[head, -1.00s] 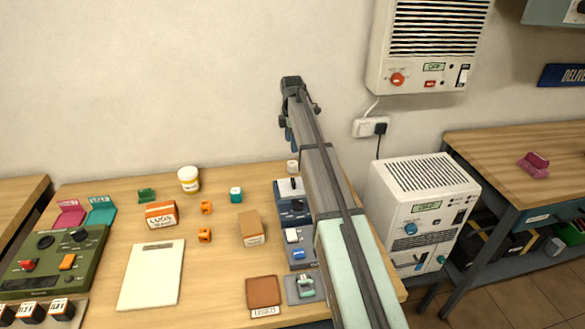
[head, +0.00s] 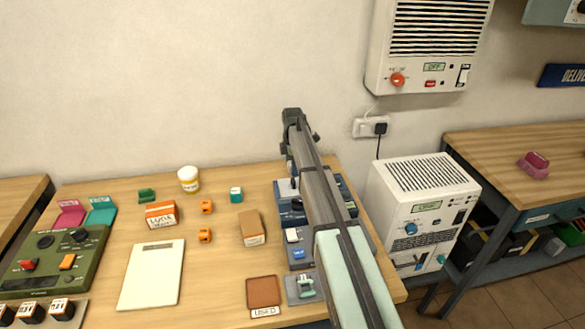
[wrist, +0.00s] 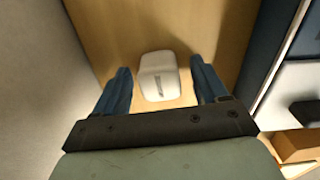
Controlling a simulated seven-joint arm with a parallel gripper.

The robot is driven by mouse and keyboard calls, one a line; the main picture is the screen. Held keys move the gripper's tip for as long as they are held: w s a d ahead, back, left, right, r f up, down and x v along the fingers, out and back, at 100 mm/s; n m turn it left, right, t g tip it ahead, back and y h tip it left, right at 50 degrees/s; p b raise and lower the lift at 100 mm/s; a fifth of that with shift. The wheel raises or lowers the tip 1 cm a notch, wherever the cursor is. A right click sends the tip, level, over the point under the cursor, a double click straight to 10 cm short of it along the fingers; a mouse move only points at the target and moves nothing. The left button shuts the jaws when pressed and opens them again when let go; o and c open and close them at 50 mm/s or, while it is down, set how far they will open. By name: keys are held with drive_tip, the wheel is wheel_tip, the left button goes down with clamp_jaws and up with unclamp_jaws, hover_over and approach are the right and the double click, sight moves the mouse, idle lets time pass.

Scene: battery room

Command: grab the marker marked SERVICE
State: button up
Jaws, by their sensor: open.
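A small whitish block (wrist: 158,77) with rounded edges stands on the wooden tabletop in the wrist view. A dark mark shows on its face, but I cannot read it, so I cannot tell if it is the SERVICE marker. My gripper (wrist: 160,66) is open, with one blue finger on each side of the block and a gap on both sides. In the head view my gripper (head: 291,167) is low over the back of the table, and my arm hides the block there. No legible SERVICE label shows in either view.
Blue-grey devices (head: 292,213) stand beside my arm. A tan box (head: 252,228), orange pieces (head: 206,207), a teal block (head: 236,194) and a white jar (head: 189,179) are to the left. The wall (head: 150,80) is close behind. A brown pad (head: 263,291) lies in front.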

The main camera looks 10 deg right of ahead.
drive_tip(key=shift+c, duration=0.4)
drive_tip(key=c, duration=1)
drive_tip(key=shift+o, duration=0.2)
